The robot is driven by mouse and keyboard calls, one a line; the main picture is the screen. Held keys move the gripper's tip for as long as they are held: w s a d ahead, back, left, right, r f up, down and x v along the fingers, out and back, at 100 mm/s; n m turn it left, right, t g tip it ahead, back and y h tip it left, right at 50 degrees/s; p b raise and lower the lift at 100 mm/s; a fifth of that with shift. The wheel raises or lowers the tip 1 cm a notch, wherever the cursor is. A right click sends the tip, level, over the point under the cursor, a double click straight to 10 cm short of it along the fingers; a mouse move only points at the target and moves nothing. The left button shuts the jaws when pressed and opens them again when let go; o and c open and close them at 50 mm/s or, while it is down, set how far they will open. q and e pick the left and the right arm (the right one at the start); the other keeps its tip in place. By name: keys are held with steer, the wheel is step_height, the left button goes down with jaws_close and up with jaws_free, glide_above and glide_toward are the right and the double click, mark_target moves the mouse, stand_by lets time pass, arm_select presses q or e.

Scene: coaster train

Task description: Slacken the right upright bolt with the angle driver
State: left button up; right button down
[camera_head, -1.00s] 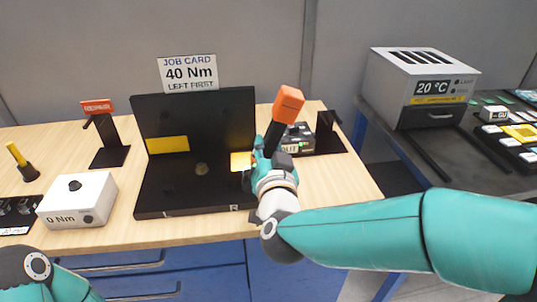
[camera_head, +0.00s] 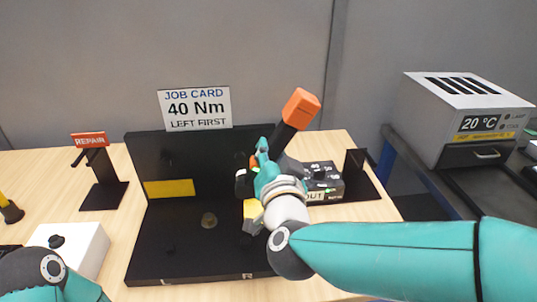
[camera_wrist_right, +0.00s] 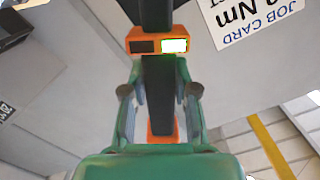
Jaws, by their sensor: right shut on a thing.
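My right gripper (camera_head: 262,165) is shut on the angle driver, in front of the right part of the black fixture (camera_head: 190,150). The driver's orange end (camera_head: 301,107) and black body tilt up to the right in the head view. In the right wrist view, the driver's black body (camera_wrist_right: 158,85) runs between the fingers, with a lit green window on its orange band (camera_wrist_right: 133,34). My right gripper and arm cover the right upright area, so the right bolt and any contact with it are hidden. My left gripper is out of view; only its arm shows at lower left.
The job card (camera_head: 196,107) reads 40 Nm, left first. A REPAIR stand (camera_head: 103,185) is left of the fixture. A black box and stand (camera_head: 355,165) are at right, close to my right arm. A white box (camera_head: 90,247) sits front left, and a 20 °C unit (camera_head: 455,125) far right.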

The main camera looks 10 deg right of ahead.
steer(key=shift+w+a+r, duration=0.15)
steer(key=shift+w, duration=0.25)
steer(key=shift+w+a+r, duration=0.1)
steer(key=shift+w+r, duration=0.05)
steer(key=shift+w, duration=1.2)
steer(key=shift+r+y+p, duration=0.15)
steer(key=shift+y+p, duration=0.15)
steer(key=shift+p, duration=0.1)
steer(key=shift+w, duration=2)
stand_by(1.4)
